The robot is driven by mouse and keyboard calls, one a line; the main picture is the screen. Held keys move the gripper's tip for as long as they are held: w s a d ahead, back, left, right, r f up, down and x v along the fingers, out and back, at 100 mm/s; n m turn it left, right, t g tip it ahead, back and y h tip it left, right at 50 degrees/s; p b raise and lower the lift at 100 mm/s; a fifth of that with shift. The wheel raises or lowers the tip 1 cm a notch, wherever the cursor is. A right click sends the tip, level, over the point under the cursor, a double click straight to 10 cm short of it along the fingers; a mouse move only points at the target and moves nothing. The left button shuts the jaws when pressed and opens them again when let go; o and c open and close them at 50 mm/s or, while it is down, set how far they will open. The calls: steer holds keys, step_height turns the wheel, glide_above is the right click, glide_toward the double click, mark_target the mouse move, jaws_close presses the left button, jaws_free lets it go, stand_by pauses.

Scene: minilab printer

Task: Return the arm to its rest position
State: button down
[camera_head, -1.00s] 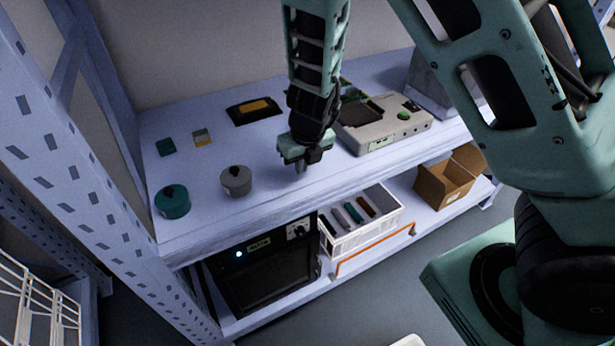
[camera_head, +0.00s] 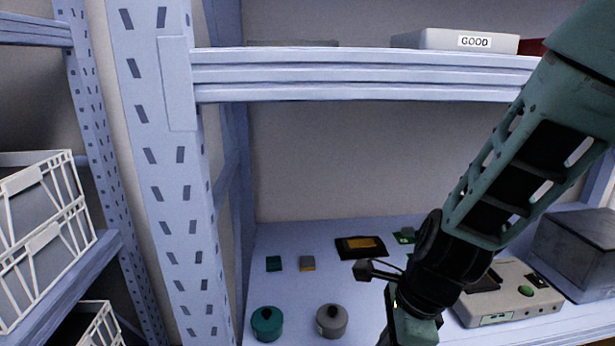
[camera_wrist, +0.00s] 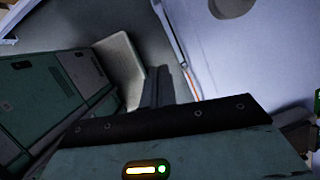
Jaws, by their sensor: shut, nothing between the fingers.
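My arm comes in from the upper right in the head view. My gripper (camera_head: 410,328) hangs low at the bottom edge, in front of the shelf, its fingertips cut off by the frame. In the wrist view its dark fingers (camera_wrist: 158,85) are together with nothing between them, pointing down past the shelf edge. The gripper holds nothing and looks clear of the shelf items.
The shelf bears a teal jar (camera_head: 267,324), a grey jar (camera_head: 332,321), a dark panel (camera_head: 360,247) and a grey-green device (camera_head: 508,296). An upper shelf beam (camera_head: 360,77) and a perforated post (camera_head: 165,190) stand close. A white basket (camera_head: 45,235) is left.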

steer(key=s+r+n+h+p, duration=0.1)
steer(key=s+r+n, duration=0.5)
steer(key=n, duration=0.7)
steer(key=s+d+r+n+h+p, duration=0.1)
steer(key=s+r+n+p, duration=0.3)
steer(key=n, duration=1)
steer(key=s+r, duration=0.3)
steer(key=r, duration=0.1)
steer(key=shift+s+d+g+h, duration=0.25)
steer(key=shift+g+h, duration=0.05)
steer(key=shift+g, duration=0.1)
steer(key=shift+r, duration=0.1)
